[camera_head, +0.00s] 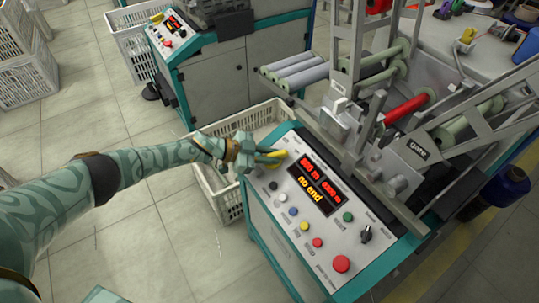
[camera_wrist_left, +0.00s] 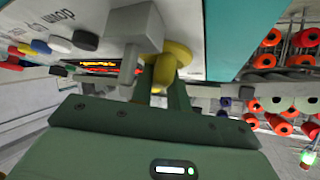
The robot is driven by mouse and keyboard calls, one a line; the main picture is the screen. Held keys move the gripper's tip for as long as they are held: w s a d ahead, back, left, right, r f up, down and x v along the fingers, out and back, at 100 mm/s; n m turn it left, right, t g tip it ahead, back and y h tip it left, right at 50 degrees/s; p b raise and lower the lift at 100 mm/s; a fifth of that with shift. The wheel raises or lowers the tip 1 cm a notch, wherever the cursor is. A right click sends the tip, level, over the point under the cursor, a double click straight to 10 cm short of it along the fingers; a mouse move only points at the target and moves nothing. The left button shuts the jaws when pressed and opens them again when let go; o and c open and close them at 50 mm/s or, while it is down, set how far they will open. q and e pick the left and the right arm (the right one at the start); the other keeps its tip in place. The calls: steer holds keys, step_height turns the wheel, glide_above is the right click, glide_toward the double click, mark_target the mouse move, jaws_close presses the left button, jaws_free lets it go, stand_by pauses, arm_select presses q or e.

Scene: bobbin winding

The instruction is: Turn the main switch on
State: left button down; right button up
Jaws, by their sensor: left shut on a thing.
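The control panel (camera_head: 330,245) is the sloped, light-grey top of a teal-edged machine in the head view. At its upper left corner is a yellow switch (camera_head: 275,156), partly covered by my left gripper (camera_head: 262,157). The gripper is shut on this switch. In the left wrist view the yellow switch (camera_wrist_left: 172,62) shows as a rounded knob between the fingers (camera_wrist_left: 160,92), beside a grey block (camera_wrist_left: 137,32). The switch's exact turn angle is hard to tell. My right gripper is not in view.
A lit display (camera_head: 315,188) reads "no end". Several coloured buttons, a red stop button (camera_head: 341,263) and a black rotary knob (camera_head: 366,234) sit on the panel. A white crate (camera_head: 212,190) stands behind the machine's left side. Rollers (camera_head: 405,108) and metal frames rise to the right.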

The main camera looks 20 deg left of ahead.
arm_select(q)
steer(key=c, duration=1.4)
jaws_free()
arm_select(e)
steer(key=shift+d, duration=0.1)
arm_select(q)
steer(key=shift+o, duration=0.2)
